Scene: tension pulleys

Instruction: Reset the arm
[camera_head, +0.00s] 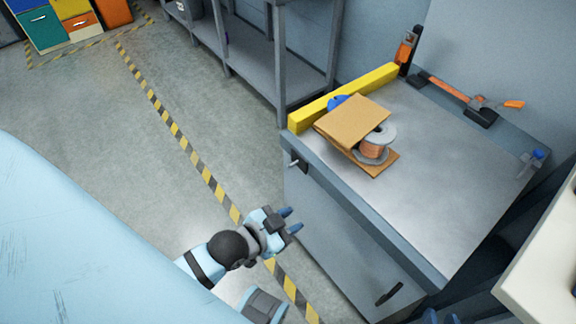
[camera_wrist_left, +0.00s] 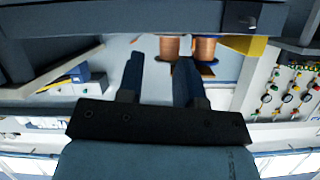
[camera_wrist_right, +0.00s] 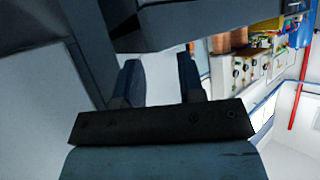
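My left gripper (camera_head: 291,220) hangs over the floor to the left of the grey workbench (camera_head: 440,150), apart from it. Its two blue fingers are spread with nothing between them, as the left wrist view (camera_wrist_left: 158,75) also shows. My right gripper (camera_head: 441,317) shows only as fingertips at the bottom edge of the head view, near the bench's front corner. In the right wrist view (camera_wrist_right: 158,78) its fingers are apart and empty. The rest of the right arm is hidden from the head view.
A light table (camera_head: 545,270) stands at the right. The floor (camera_head: 130,130) at the left is open.

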